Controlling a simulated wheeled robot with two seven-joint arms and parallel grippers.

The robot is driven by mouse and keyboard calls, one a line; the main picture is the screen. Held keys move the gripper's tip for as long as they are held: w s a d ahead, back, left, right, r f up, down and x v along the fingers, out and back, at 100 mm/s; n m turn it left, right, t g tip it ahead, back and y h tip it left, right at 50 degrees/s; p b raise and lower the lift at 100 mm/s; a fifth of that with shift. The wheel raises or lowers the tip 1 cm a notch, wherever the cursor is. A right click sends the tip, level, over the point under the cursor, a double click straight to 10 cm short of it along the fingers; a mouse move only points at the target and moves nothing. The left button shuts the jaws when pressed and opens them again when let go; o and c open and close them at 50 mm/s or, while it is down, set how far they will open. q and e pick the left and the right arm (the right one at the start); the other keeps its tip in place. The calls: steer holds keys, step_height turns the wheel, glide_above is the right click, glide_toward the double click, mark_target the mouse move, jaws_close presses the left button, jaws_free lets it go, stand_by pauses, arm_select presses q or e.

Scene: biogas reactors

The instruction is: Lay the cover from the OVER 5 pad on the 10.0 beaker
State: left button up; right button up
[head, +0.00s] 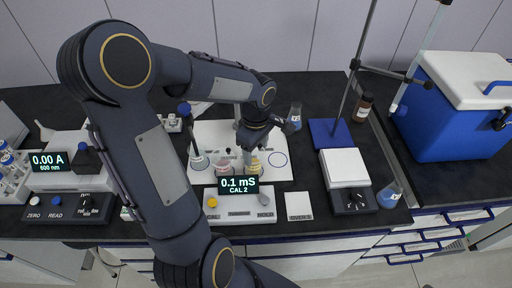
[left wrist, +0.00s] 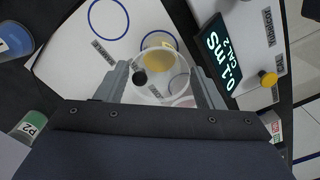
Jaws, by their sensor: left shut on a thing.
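My left gripper (head: 246,148) is over the white mat in the head view, just above the beakers. In the left wrist view, its fingers (left wrist: 160,88) are shut on a clear round cover (left wrist: 146,92) with a black knob (left wrist: 139,77). A beaker with yellow liquid (left wrist: 174,64) shows beneath and through the cover; it also shows in the head view (head: 253,166). A pink beaker (head: 222,168) and a greyish one (head: 199,162) stand to its left. I cannot read which is the 10.0 beaker. The OVER 5 pad (head: 298,204) looks bare.
The meter reading 0.1 mS (head: 238,188) stands close in front of the beakers. An empty blue ring (head: 277,159) is on the white mat (head: 283,178) at right. A tilted flask (head: 293,120), a blue stand base (head: 331,132) and a cool box (head: 440,125) lie further right.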

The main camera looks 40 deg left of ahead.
arm_select(q)
steer(key=shift+f+b, duration=0.15)
steer(key=shift+b, duration=0.35)
stand_by(0.8)
steer(key=shift+f+b, duration=0.5)
steer(key=shift+b, duration=0.2)
stand_by(0.8)
steer(key=o, duration=1.3)
steer(key=shift+o, duration=0.2)
steer(key=shift+r, duration=0.1)
steer(key=shift+r+p, duration=2.6)
steer(key=shift+r, duration=0.85)
